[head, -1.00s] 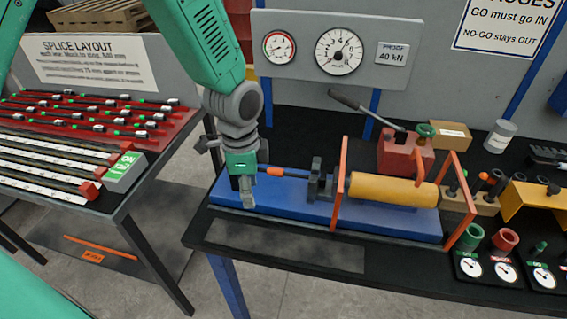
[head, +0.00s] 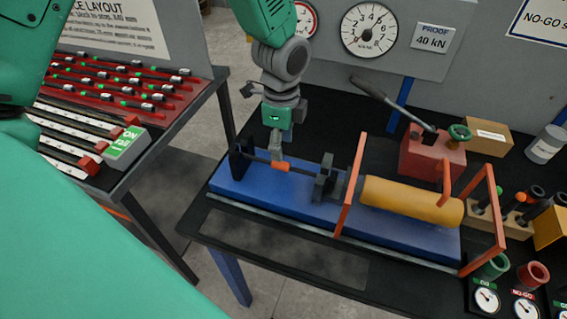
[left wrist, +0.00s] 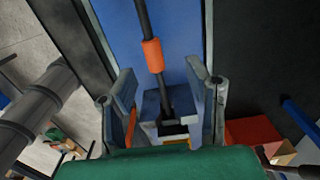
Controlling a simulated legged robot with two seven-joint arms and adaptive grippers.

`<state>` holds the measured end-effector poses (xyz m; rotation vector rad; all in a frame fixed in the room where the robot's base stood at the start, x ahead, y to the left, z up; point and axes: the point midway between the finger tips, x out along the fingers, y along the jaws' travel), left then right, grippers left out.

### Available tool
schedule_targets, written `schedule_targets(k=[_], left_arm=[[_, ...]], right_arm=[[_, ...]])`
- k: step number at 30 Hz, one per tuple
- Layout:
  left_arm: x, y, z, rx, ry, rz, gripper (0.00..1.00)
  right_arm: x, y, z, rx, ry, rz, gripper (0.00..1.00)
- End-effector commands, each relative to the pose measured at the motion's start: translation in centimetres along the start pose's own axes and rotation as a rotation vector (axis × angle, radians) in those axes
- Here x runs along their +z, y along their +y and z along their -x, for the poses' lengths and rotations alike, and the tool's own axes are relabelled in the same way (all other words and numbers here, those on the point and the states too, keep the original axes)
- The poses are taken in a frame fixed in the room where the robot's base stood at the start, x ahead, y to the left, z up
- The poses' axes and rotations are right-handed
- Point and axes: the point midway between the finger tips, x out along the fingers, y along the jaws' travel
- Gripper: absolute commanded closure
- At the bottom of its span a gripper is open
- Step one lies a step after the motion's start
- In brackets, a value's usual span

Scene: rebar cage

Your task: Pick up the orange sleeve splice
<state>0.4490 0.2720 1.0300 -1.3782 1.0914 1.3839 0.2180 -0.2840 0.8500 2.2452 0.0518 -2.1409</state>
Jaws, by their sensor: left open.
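The orange sleeve splice (head: 281,167) sits around a thin dark bar (head: 256,159) that runs between two dark blocks on the blue bench bed (head: 300,205). My left gripper (head: 277,158) points down at the sleeve in the head view, its grey fingers overlapping the bar there. In the left wrist view, the sleeve (left wrist: 153,55) lies ahead between the two parted fingers of the left gripper (left wrist: 160,75), with nothing held. I cannot tell whether a finger touches the bar. My right gripper is not in view.
A yellow cylinder (head: 412,200) between orange frames (head: 349,185) stands right of the bar. A red hand pump (head: 430,155) is behind it. Gauges hang on the grey back panel (head: 330,52). A splice rack table (head: 165,125) stands to the left.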

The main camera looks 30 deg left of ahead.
Motion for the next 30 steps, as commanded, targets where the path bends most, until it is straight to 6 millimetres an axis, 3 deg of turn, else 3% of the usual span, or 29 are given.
schedule_targets(k=[5, 15, 23, 25, 27, 30], left_arm=[[-0.2, 0.3, -1.0, -0.001, -0.003, -0.001, 0.56], [-0.6, 0.8, -5.4, -0.002, -0.005, 0.0, 0.56], [-0.2, 0.8, -5.8, -0.003, -0.001, 0.0, 0.56], [-0.2, 0.8, -5.8, -0.003, -0.001, 0.001, 0.74], [-0.2, 0.8, -5.8, -0.003, 0.0, 0.001, 0.99], [-0.2, 0.8, -5.8, -0.002, -0.002, 0.001, 1.0]], right_arm=[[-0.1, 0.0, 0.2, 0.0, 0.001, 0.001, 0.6], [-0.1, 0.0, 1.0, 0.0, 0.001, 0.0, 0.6], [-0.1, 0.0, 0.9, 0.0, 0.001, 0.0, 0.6], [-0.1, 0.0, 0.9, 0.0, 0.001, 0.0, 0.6], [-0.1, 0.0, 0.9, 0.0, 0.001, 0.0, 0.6], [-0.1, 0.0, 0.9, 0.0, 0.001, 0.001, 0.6]])
